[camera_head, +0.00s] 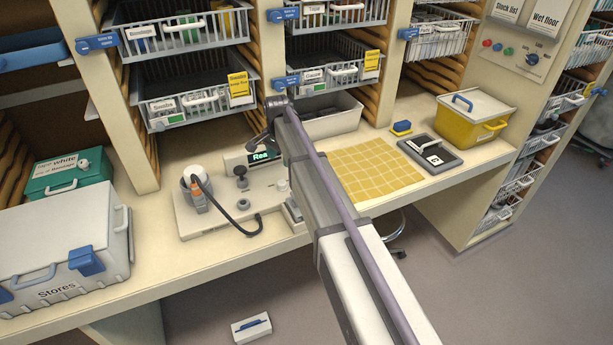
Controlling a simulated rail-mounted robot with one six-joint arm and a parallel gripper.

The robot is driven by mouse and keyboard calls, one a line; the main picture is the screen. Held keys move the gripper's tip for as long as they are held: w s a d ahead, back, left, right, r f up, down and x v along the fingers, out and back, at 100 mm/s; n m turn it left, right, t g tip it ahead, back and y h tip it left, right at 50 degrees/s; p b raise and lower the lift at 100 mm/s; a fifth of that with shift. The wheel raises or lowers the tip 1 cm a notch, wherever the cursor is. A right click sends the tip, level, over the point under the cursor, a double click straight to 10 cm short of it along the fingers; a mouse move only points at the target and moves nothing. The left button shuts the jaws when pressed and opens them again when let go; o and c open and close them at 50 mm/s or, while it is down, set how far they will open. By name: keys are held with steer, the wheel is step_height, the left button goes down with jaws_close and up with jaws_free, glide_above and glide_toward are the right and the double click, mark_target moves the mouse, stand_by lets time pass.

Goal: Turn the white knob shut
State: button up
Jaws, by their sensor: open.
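Some of the counter device lies hidden behind my arm.
A device (187,225) with a lit display, black hose and small controls stands on the counter. Right of it are a yellow mat (375,175), a dark tray (430,154) and a yellow bin (470,125). A stores box (75,255) stands left. Wire drawers hang above.

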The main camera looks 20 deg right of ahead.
mark_target(282, 182)
step_height(282, 182, down, 11)
steer(key=b, duration=1.1)
steer(key=shift+f, duration=0.1)
steer(key=shift+c, duration=0.2)
steer(key=c, duration=0.9)
